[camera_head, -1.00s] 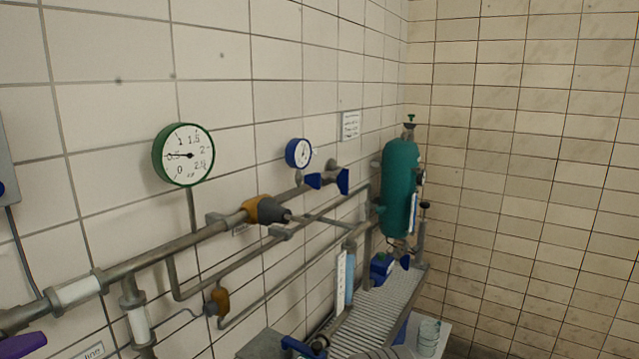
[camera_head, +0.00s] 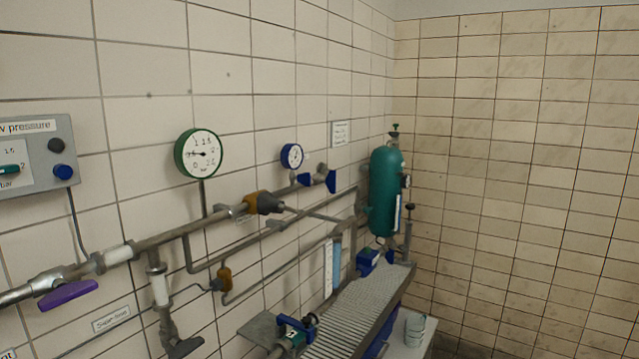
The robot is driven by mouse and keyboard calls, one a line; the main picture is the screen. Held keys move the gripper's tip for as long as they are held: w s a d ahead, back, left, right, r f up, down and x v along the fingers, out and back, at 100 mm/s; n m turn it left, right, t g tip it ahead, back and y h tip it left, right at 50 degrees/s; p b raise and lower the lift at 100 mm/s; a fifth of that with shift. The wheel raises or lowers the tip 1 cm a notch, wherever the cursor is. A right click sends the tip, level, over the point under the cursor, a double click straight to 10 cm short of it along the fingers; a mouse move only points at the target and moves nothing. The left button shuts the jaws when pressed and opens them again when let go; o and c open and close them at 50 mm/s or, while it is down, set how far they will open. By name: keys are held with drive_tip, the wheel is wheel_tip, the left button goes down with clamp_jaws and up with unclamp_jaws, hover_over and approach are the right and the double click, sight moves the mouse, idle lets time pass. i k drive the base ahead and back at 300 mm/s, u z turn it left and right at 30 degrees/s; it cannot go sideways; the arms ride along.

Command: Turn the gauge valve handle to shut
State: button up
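A green-rimmed gauge (camera_head: 198,153) and a smaller blue-rimmed gauge (camera_head: 291,156) are mounted at the tiled wall above the pipes. Blue handle pieces (camera_head: 331,181) sit on the pipe end just right of and below the blue gauge. A purple lever handle (camera_head: 68,294) hangs under the pipe at the lower left, tilted up to the right. Another blue handle (camera_head: 294,325) is low at the bottom centre. No label legible here tells which one is the gauge valve handle. My gripper is not in view.
A grey control box (camera_head: 60,146) is on the left wall. A teal tank (camera_head: 386,192) stands near the corner, beyond a ribbed metal bench (camera_head: 362,303). The right wall is bare.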

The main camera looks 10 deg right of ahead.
sight(305, 178)
drive_tip(key=z, duration=1.75)
drive_tip(key=i, duration=1.8)
drive_tip(key=u, duration=3.15)
